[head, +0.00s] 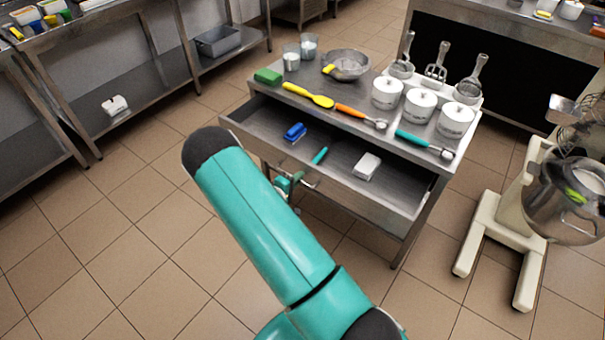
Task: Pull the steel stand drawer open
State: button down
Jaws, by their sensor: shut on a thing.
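The steel stand (463,158) stands in the middle of the head view. Its drawer (400,205) is pulled out toward me, and its inside shows. In the drawer lie a blue brush (294,131), a thin teal tool (320,155) and a white block (367,167). My gripper (300,181) is at the drawer's front, by the metal handle (312,184), and is shut on it. My teal arm hides part of the gripper and the floor below the drawer.
On the stand top are a green sponge (268,76), a yellow spoon (308,95), a steel bowl (346,65), white canisters (418,107) and scoops. A mixer (535,195) stands at right. Steel tables (105,25) stand at left. Tiled floor is clear at lower left.

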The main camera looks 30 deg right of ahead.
jog(key=shift+a, duration=0.1)
jog(key=c, duration=1.6)
grip_release()
jog(key=v, duration=1.3)
jog(key=shift+a, duration=0.4)
jog(key=shift+s, duration=0.1)
